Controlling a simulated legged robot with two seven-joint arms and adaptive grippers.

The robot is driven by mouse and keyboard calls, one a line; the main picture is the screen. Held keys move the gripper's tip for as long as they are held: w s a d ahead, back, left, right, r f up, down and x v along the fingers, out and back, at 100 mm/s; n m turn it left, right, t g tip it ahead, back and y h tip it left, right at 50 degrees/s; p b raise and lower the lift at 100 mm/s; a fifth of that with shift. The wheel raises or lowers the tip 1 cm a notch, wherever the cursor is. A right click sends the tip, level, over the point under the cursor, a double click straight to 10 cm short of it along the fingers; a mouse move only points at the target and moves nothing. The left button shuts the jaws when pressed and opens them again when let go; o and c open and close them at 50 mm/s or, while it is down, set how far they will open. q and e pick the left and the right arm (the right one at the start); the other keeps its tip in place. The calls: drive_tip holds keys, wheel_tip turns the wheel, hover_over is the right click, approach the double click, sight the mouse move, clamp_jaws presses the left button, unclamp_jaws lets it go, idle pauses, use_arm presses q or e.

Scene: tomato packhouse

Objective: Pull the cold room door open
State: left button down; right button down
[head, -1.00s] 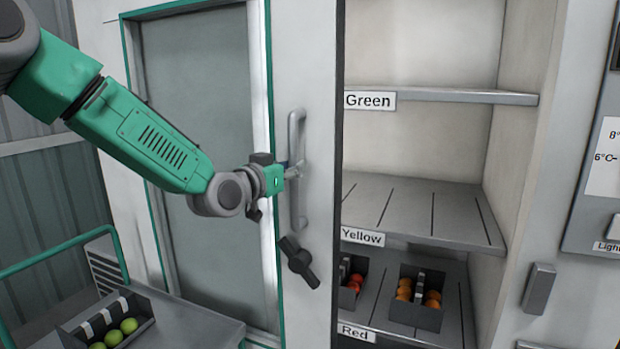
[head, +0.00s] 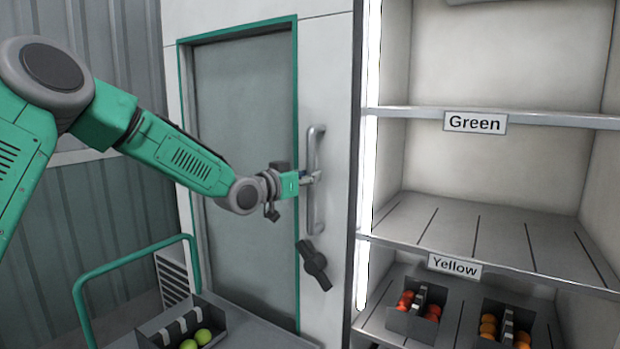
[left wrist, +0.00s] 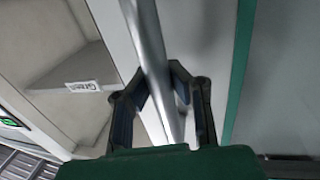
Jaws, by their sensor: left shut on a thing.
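The cold room door (head: 338,90) is a white sliding panel with a green-edged window. It stands partly open at the left, and the shelves show to the right of its edge. Its vertical grey bar handle (head: 316,210) is near that edge. My left gripper (head: 312,178) is shut on the handle at about mid-height. In the left wrist view the handle (left wrist: 146,40) runs between the two fingers of the left gripper (left wrist: 165,95). A dark latch lever (head: 314,265) sits below the handle. My right gripper is not in view.
Inside are shelves labelled Green (head: 475,123) and Yellow (head: 455,265). Boxes of red tomatoes (head: 418,310) and orange tomatoes (head: 500,328) sit on the lowest visible shelf. A cart with a green rail (head: 130,262) carries a box of green tomatoes (head: 195,338) at lower left.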

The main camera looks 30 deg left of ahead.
use_arm(q)
drive_tip(key=shift+f, duration=0.1)
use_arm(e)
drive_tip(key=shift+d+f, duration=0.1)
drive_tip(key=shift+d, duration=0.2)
use_arm(q)
drive_tip(key=c, duration=1.6)
unclamp_jaws()
drive_tip(key=shift+o, duration=0.9)
drive_tip(key=shift+a, duration=0.2)
drive_tip(key=s+a, duration=0.2)
drive_tip(key=s, duration=0.9)
drive_tip(key=shift+s, duration=0.35)
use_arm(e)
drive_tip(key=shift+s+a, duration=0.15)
use_arm(q)
drive_tip(key=shift+a, duration=0.35)
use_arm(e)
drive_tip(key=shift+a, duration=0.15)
use_arm(q)
drive_tip(key=shift+f, duration=0.15)
